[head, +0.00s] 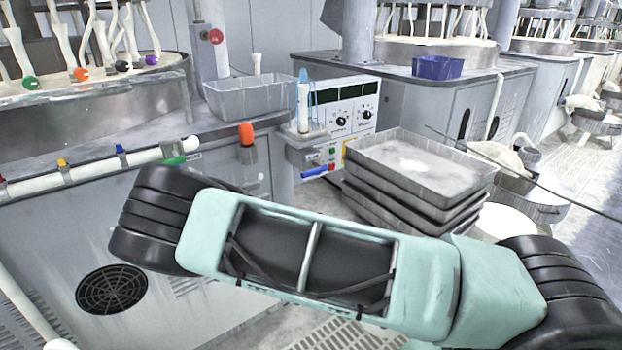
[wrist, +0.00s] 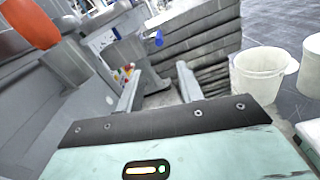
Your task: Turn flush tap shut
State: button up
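No label names the flush tap, so I cannot tell which handle it is. A blue lever (head: 315,172) sits low on the front of the control unit in the head view; a blue part, probably the same lever, shows in the wrist view (wrist: 158,39). An orange handle (head: 246,133) stands at the bench edge to its left, and a large orange part also shows in the wrist view (wrist: 28,24). A green handle (head: 174,161) is on the white pipe. My gripper (wrist: 160,72) has its fingers apart with nothing between them. My arm hides it in the head view.
Stacked grey trays (head: 415,168) stand right of the control unit (head: 345,107). A grey bin (head: 248,93) is on the bench. A white bucket (wrist: 258,75) is at right in the wrist view. Bare floor shows beyond it.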

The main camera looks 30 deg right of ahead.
aim_at(311, 173)
jog(key=d, duration=0.5)
jog(key=d+p, duration=0.1)
jog(key=d, duration=1.1)
jog(key=shift+w+d, duration=0.15)
jog(key=shift+w, duration=0.2)
grip_shut()
